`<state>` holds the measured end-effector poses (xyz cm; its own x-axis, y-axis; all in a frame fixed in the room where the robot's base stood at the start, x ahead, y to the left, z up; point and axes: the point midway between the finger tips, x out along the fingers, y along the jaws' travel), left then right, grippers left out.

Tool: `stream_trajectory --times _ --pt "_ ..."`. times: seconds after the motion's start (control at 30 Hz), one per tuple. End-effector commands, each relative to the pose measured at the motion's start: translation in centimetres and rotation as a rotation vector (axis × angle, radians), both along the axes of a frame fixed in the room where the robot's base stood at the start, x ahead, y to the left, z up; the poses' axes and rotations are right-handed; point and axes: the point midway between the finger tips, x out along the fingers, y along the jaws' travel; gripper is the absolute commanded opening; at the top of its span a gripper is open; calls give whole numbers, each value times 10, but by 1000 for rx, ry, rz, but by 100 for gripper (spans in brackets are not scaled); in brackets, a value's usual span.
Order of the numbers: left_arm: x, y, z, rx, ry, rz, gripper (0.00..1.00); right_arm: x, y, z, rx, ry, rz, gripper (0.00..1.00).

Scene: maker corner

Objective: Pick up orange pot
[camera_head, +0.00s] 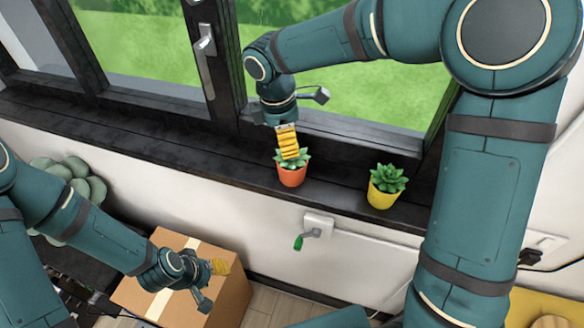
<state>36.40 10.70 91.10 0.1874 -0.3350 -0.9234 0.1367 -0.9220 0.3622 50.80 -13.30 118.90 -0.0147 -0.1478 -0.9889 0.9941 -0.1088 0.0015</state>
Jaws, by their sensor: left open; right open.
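The orange pot (292,176) with a green succulent stands upright on the dark window sill. My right gripper (289,148) is open and points down right above the pot, its yellow fingers overlapping the plant's leaves in the picture. Whether the fingers touch the plant or are around it cannot be told. The plant's upper middle is hidden behind the fingers. My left gripper (220,267) is open and empty, low at the left, in front of the cardboard box.
A yellow pot (382,197) with a succulent stands on the sill to the right. The window frame (225,75) rises behind the sill. A cardboard box (232,300) is below. The sill (200,158) left of the orange pot is clear.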

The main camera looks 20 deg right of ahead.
Motion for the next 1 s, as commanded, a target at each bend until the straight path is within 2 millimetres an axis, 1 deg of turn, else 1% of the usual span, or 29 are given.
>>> stream_trajectory --times 0.2,0.3,0.43,0.63,0.67,0.7,0.77,0.8,0.83,0.87,1.0 --pt "0 0 1 0 0 0 47 -5 -9 -30 -1 5 -1 68" --pt "0 0 0 0 0 0 47 -4 -10 -42 -2 3 0 68" --pt "0 0 0 0 0 0 47 -5 -10 -48 -1 2 0 68" --pt "0 0 0 0 0 0 47 -4 -11 -48 -1 1 -1 68" --pt "0 0 0 0 0 0 47 -4 -11 -48 -1 1 -1 62" --pt "0 0 0 0 0 0 47 -4 -11 -48 -1 1 -1 48" --pt "0 0 0 0 0 0 47 -4 -11 -48 -1 1 -1 27" --pt "0 0 0 0 0 0 47 -4 -11 -47 -1 1 0 13" --pt "0 0 0 0 0 0 47 -4 -11 -47 -1 1 0 3" --pt "0 0 0 0 0 0 47 -4 -11 -47 -1 1 0 0" --pt "0 0 0 0 0 0 47 -5 -11 -48 -1 2 0 0"
